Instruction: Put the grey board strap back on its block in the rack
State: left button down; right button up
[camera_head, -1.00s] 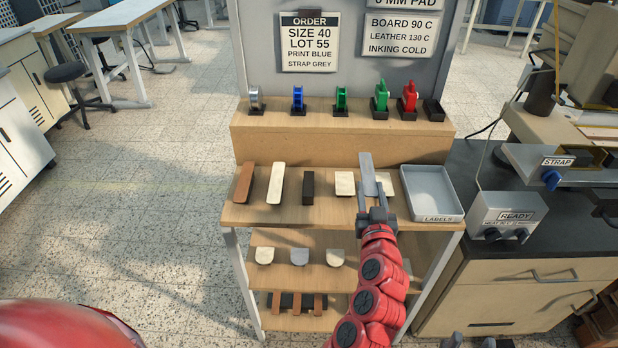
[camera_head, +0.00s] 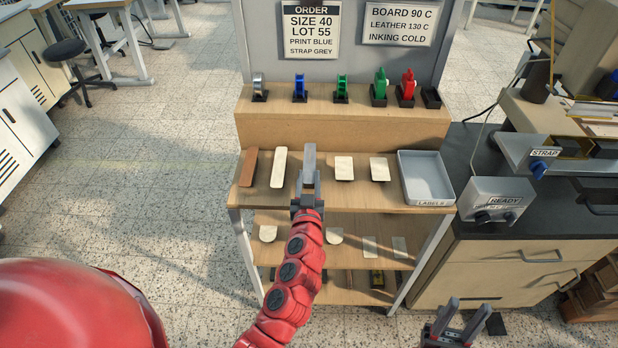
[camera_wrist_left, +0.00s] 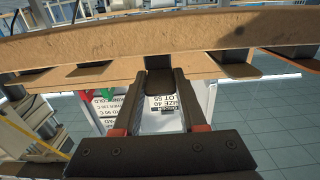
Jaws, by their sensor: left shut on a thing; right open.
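The grey board strap (camera_head: 309,162) is in my left gripper (camera_head: 308,186), pointing away from me over the rack's upper shelf (camera_head: 262,205). In the head view it lies in line with the gap between the cream strap and the cream pieces. The strap's block is hidden behind the strap and gripper, so I cannot tell whether they touch. In the left wrist view, the strap's dark end (camera_wrist_left: 160,82) sits between the two fingers, near the shelf edge. My right gripper (camera_head: 456,318) is open and empty, low at the right.
A brown strap (camera_head: 249,168) and a cream strap (camera_head: 279,167) lie left of the grey strap. Two short cream pieces (camera_head: 344,167) and the grey labels tray (camera_head: 427,177) are to its right. Tape rolls stand on the raised step (camera_head: 340,125) behind.

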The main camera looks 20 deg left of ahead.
pick_arm(q)
jog(key=shift+f+b, duration=0.6)
jog(key=shift+b, duration=0.35)
jog(key=shift+c, duration=2.3)
grip_release()
jog(key=shift+r, duration=0.15)
